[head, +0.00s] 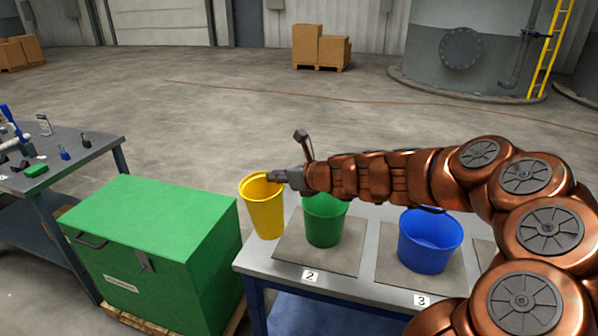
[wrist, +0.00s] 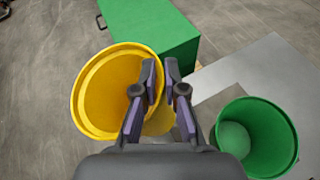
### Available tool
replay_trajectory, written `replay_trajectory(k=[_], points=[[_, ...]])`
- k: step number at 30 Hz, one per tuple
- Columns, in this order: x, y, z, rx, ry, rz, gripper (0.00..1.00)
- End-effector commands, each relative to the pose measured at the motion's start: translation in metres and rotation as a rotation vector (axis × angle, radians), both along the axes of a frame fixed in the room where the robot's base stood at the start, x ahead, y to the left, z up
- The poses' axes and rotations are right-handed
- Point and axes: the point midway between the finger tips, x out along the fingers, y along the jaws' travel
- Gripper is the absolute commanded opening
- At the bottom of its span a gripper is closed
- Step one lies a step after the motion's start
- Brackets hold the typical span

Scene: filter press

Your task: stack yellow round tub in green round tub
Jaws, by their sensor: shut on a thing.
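The yellow round tub (head: 265,214) hangs from my gripper (head: 274,177) at the left end of the table, slightly tilted. In the wrist view my gripper (wrist: 161,85) is shut on the right side of the rim of the yellow tub (wrist: 95,95). The green round tub (head: 324,226) stands upright on the mat marked 2, just right of the yellow tub and partly behind my arm. In the wrist view the green tub (wrist: 283,140) is at lower right, apart from the yellow tub, and its open inside shows.
A blue tub (head: 430,245) stands on the mat marked 3 on the grey table (head: 345,284). A large green box (head: 160,240) stands left of the table. A workbench (head: 85,150) with small tools is at far left. Open floor lies behind.

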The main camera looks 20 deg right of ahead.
Motion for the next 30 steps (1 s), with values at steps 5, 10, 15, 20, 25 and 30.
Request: replay_trajectory(k=[5,10,15,20,25,30], points=[[0.01,0.023,-0.005,0.005,-0.002,-0.053,0.0],[0.016,0.035,-0.01,0.0,0.0,-0.092,0.0],[0.02,0.043,-0.011,0.002,-0.002,-0.113,0.0],[0.023,0.05,-0.014,0.001,-0.001,-0.13,0.0],[0.025,0.054,-0.016,0.001,0.001,-0.152,0.0],[0.026,0.052,-0.014,-0.003,-0.005,-0.156,0.0]])
